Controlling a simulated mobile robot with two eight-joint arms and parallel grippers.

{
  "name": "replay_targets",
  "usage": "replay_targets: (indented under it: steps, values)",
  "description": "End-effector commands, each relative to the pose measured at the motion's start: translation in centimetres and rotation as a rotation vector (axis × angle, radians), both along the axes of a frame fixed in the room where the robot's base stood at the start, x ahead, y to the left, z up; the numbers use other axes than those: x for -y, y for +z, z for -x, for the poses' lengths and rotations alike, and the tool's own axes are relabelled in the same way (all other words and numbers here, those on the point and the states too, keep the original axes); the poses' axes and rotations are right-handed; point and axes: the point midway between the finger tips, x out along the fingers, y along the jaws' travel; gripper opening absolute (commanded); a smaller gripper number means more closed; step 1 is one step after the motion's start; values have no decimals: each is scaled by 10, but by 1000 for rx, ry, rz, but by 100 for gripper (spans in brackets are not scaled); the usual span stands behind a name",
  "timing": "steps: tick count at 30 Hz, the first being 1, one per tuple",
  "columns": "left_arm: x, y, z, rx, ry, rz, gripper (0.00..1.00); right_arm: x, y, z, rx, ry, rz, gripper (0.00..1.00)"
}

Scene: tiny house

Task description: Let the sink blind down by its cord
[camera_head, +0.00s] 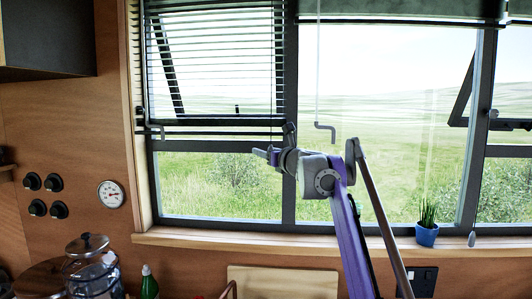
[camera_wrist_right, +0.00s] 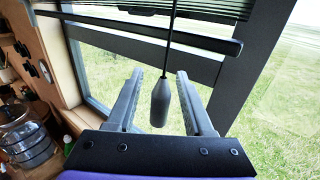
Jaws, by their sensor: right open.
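The slatted dark blind (camera_head: 215,60) hangs over the left window pane, its bottom bar (camera_head: 215,133) a little above the pane's middle. In the right wrist view, a thin dark cord (camera_wrist_right: 172,45) hangs down to a grey bell-shaped pull (camera_wrist_right: 160,103). My right gripper (camera_wrist_right: 160,76) is open, with one finger on each side of the pull; I cannot tell whether either finger touches it. In the head view, the right gripper (camera_head: 273,150) is at the window's middle post, just below the bottom bar, and the pull cannot be made out there. My left gripper is not in view.
A cranked wand (camera_head: 325,130) hangs right of the gripper, below a raised blind (camera_head: 400,8). A potted plant (camera_head: 427,234) stands on the wooden sill (camera_head: 300,243), near a small grey hanging weight (camera_head: 472,239). Glass jars (camera_head: 92,270) and a green bottle (camera_head: 149,284) stand lower left.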

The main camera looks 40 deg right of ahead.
Motion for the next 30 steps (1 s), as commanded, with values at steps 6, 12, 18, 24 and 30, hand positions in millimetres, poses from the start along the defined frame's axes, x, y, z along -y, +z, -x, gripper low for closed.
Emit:
replay_targets:
  steps: [6,12,18,24,30]
  values:
    - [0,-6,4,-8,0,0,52,-1,-2,12,-3,-2,1,52]
    - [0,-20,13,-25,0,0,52,-4,-4,47,-4,-3,1,52]
    - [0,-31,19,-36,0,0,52,-9,-3,83,-3,-2,1,52]
    - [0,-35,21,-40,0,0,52,-11,-1,104,-1,-1,1,52]
    - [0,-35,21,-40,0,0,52,-12,0,108,0,0,0,52]
